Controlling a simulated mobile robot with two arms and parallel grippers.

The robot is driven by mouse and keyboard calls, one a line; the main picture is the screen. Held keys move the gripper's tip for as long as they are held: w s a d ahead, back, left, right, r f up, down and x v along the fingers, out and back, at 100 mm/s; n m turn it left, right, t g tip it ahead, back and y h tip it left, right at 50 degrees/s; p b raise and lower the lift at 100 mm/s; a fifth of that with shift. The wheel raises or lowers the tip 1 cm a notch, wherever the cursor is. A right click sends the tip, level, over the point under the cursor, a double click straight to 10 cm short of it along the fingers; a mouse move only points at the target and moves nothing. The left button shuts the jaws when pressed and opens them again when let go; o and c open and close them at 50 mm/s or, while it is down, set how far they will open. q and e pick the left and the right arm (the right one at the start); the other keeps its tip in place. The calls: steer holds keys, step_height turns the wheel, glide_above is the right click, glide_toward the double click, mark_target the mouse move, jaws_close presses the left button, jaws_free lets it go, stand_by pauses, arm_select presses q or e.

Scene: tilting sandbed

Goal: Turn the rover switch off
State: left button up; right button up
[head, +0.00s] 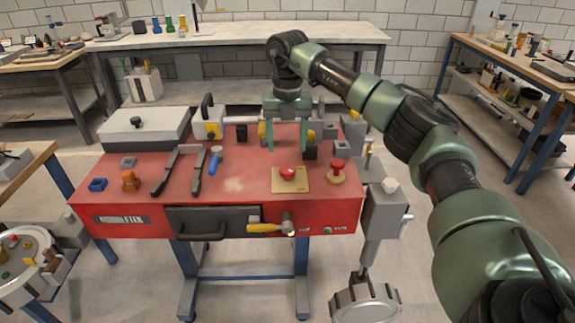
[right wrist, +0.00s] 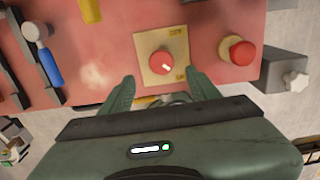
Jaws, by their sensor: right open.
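The rover switch appears to be the round red knob (head: 288,173) on a square tan plate (head: 290,187), on the red bench top. In the right wrist view the knob (right wrist: 162,64) has a short white pointer mark; the small labels on the plate (right wrist: 150,44) are too blurred to read. My right gripper (head: 287,148) points down with its fingers apart and empty. In the right wrist view its fingertips (right wrist: 160,78) lie to either side of the plate's lower part, with the knob between and just beyond them. I cannot tell any contact. My left gripper is not in view.
A red mushroom button (head: 338,168) stands right of the plate. Black bars (head: 197,172), a blue-handled tool (head: 215,160) and an orange piece (head: 130,181) lie to the left. A yellow-handled valve (head: 268,228) sticks out in front. A grey box (head: 145,130) stands back left.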

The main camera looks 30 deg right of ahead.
mark_target(288, 169)
steer(key=shift+s+d+f, duration=0.1)
steer(key=shift+d+f, duration=0.15)
step_height(288, 169, down, 7)
steer(key=shift+a+f+p, duration=0.1)
steer(key=shift+a+p, duration=0.05)
steer(key=shift+p, duration=0.15)
steer(key=shift+c, duration=0.2)
jaws_close()
